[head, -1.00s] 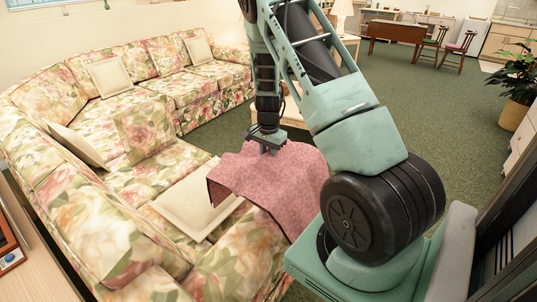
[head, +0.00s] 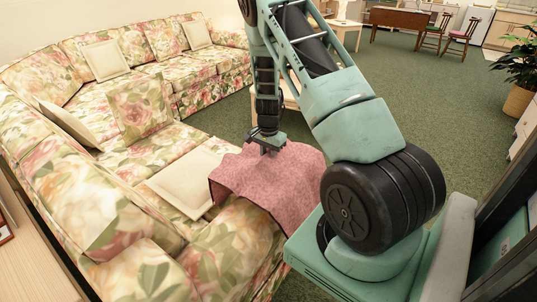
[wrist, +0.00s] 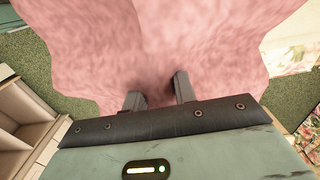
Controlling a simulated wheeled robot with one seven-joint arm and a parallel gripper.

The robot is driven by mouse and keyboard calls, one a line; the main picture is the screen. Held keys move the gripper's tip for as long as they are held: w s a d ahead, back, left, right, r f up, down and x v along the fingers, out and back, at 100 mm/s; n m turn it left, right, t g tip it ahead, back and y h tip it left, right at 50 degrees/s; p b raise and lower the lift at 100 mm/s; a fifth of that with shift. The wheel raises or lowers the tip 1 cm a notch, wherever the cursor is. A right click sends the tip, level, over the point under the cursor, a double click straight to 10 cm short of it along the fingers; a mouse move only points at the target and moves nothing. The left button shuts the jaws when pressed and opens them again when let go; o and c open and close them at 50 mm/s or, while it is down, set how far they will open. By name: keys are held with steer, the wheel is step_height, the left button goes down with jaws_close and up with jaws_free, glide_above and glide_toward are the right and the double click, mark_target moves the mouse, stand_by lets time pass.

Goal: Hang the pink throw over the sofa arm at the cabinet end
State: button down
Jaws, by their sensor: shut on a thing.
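The pink throw (head: 262,183) hangs from my gripper (head: 268,149) in the head view, beside the near front end of the floral sofa. Its left edge overlaps the seat and the cream cushion there in the picture. The near sofa arm (head: 235,240) is floral and partly behind the throw and my arm; I cannot tell whether the throw touches it. In the wrist view the throw (wrist: 150,50) fills most of the picture, and my gripper (wrist: 158,92) is shut on it, the pinched fold between the two fingers.
Cream cushions lie on the floral sofa (head: 180,92); one flat cushion (head: 184,187) is close to the throw. A wooden cabinet top (head: 35,255) borders the sofa at the lower left. Green carpet (head: 385,105) is open behind my arm. A potted plant (head: 518,75) stands at the right.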

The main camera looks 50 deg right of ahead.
step_height(320, 180, down, 9)
steer(key=b, duration=0.5)
steer(key=c, duration=1.1)
jaws_free()
steer(key=shift+o, duration=0.2)
step_height(320, 180, up, 17)
steer(key=shift+r+p, duration=0.2)
steer(key=shift+p, duration=0.2)
